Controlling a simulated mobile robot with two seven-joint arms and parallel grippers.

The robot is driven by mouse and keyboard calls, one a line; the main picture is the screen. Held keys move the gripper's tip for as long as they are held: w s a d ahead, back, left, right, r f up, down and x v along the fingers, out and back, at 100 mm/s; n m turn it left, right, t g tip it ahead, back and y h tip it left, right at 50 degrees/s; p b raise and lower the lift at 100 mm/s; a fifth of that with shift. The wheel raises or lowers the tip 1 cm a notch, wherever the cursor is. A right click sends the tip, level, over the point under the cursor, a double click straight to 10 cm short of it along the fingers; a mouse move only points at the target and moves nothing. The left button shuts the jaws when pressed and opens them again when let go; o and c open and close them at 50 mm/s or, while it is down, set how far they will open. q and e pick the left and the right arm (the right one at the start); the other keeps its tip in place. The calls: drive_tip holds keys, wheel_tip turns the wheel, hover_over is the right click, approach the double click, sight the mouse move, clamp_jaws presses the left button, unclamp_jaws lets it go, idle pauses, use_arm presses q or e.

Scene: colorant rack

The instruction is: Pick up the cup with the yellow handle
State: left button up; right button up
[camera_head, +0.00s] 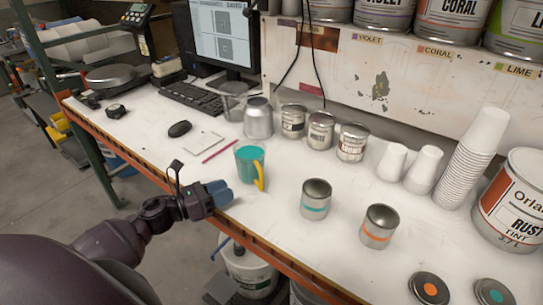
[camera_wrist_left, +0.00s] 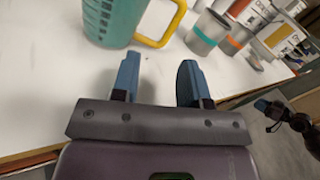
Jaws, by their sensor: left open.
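The teal cup (camera_head: 249,166) with a yellow handle (camera_head: 261,178) stands upright near the front edge of the white bench. My left gripper (camera_head: 222,192) is open and empty, just in front of and left of the cup, apart from it. In the left wrist view the cup (camera_wrist_left: 114,20) is beyond the fingers, ahead and to the left, with its top cut off. Its handle (camera_wrist_left: 171,28) points right, ahead of the gap between the fingers (camera_wrist_left: 157,80). What looks like my right gripper (camera_wrist_left: 268,106) shows small at the right edge of that view.
Two cans, one teal-banded (camera_head: 316,200) and one orange-banded (camera_head: 379,227), stand right of the cup. A metal container (camera_head: 258,120) and several small cans are behind it. A red pencil (camera_head: 219,151) lies to its left. White paper cups (camera_head: 470,155) are farther right.

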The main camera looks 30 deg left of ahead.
sight(262, 190)
use_arm(q)
drive_tip(key=shift+w+d+f+m+g+h, duration=0.15)
drive_tip(key=shift+d+m, duration=0.1)
drive_tip(key=shift+m, duration=0.3)
drive_tip(key=shift+d+f+m+g+h, duration=0.15)
drive_tip(key=shift+d+m, duration=0.1)
drive_tip(key=shift+m, duration=0.3)
drive_tip(key=shift+s+r+m, duration=0.15)
drive_tip(key=shift+s+m, duration=0.2)
drive_tip(key=shift+m, duration=0.25)
drive_tip(key=shift+s+r+m+h, duration=0.15)
drive_tip(key=shift+s+m+h, duration=0.2)
drive_tip(key=shift+m+h, duration=0.05)
drive_tip(key=p+x, duration=0.1)
drive_tip(key=x, duration=0.3)
drive_tip(key=shift+w+d, duration=0.15)
drive_tip(key=shift+w, duration=0.2)
drive_tip(key=shift+x, duration=0.8)
drive_tip(key=p+x, duration=0.1)
drive_tip(key=x, duration=0.3)
drive_tip(key=shift+w, duration=0.3)
drive_tip(key=shift+f, duration=0.2)
clamp_jaws()
use_arm(e)
drive_tip(key=shift+r, duration=1.75)
